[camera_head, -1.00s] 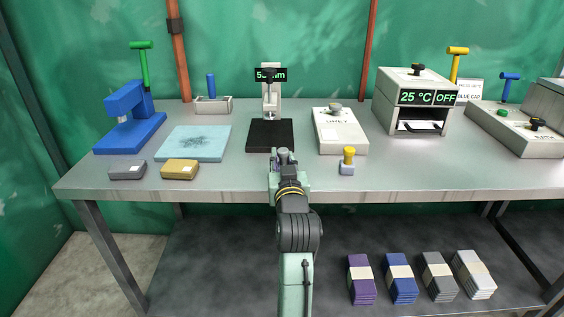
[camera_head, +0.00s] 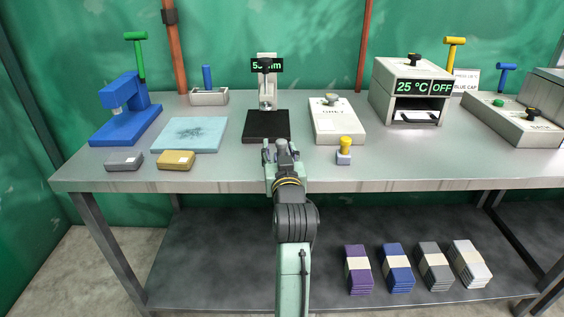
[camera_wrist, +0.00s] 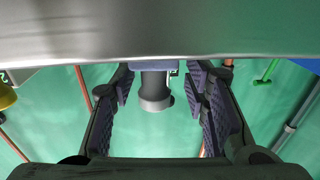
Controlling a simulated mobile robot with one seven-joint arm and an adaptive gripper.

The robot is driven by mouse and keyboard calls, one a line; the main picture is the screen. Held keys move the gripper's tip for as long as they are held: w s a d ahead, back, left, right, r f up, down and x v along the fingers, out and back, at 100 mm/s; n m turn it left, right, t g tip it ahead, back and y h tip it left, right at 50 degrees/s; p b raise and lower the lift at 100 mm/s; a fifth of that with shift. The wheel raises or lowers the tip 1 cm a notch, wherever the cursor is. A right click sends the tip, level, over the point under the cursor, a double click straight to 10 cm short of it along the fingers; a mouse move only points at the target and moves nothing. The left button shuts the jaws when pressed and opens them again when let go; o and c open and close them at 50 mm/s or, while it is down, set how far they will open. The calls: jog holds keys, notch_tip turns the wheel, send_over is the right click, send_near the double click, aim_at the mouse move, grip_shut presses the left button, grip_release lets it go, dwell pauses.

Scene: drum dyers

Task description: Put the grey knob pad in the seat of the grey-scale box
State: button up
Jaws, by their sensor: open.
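The grey knob pad (camera_head: 283,146) stands near the table's front edge, its base mostly hidden behind my gripper in the head view. In the wrist view its round grey knob (camera_wrist: 155,95) shows between the two fingers, with space on both sides. My gripper (camera_head: 281,154) is open at the knob; it also shows in the wrist view (camera_wrist: 160,100) with its fingers apart. The grey-scale box (camera_head: 337,122) is a whitish, sloped box behind and to the right, with a small knob on its top. I cannot make out its seat clearly.
A yellow-knobbed pad (camera_head: 344,150) stands close to the right of my gripper. A black plate (camera_head: 266,127) with a gauge lies behind. A pale blue mat (camera_head: 190,135), grey block (camera_head: 124,161) and yellow block (camera_head: 176,160) lie left. The front strip between has free room.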

jog(key=s+d+p, duration=0.1)
jog(key=s+p, duration=0.6)
jog(key=s, duration=0.3)
jog(key=shift+s+d+p, duration=0.15)
jog(key=shift+s+p, duration=0.15)
